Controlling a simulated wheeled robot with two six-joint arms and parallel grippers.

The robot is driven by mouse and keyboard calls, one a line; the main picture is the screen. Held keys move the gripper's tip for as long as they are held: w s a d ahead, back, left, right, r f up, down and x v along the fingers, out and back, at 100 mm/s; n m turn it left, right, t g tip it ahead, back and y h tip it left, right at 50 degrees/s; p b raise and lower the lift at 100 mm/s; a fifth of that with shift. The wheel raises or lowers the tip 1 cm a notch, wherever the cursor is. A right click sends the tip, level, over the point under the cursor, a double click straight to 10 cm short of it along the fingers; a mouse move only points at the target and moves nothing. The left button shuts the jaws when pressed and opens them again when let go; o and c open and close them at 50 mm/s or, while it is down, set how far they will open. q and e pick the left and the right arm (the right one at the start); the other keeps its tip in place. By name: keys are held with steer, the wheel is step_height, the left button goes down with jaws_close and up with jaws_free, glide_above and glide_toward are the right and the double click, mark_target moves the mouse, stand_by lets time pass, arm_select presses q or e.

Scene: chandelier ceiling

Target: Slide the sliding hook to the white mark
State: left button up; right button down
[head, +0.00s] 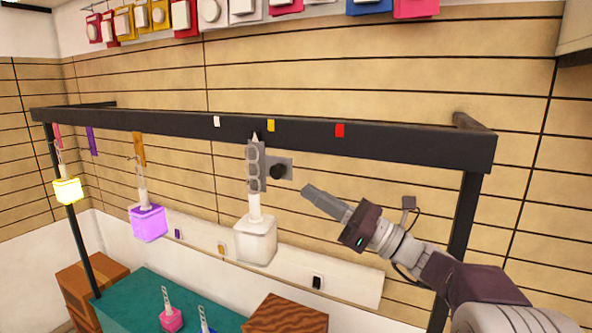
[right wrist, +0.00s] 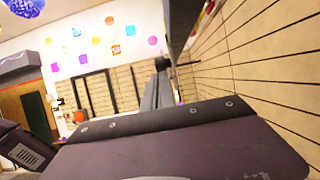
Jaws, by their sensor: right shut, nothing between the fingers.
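The sliding hook (head: 254,167) is a grey bracket hanging under the dark rail (head: 390,142), with a black round knob (head: 278,172) on its right side. A white lantern (head: 255,240) hangs below it. The white mark (head: 216,121) is on the rail's front face, to the left of the hook. The hook stands below and slightly left of the yellow mark. My right gripper (head: 309,191) is shut and empty, its tips right of and a little below the knob, apart from it in the picture. Its shut fingers also show in the right wrist view (right wrist: 159,92). My left gripper is out of view.
A yellow mark (head: 270,125) and a red mark (head: 340,130) are also on the rail. A purple lantern (head: 148,222) and a glowing yellow lantern (head: 67,190) hang to the left. A teal table (head: 150,297) and a wooden block (head: 287,315) are below.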

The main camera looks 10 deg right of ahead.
mark_target(283, 177)
steer(key=p+x, duration=0.2)
steer(key=x, duration=0.2)
steer(key=shift+w+a+r+p, duration=0.1)
steer(key=shift+a+r+p, duration=0.1)
steer(key=shift+r+p, duration=0.1)
steer(key=shift+a+f, duration=0.1)
steer(key=shift+w+a, duration=0.1)
steer(key=shift+w, duration=0.05)
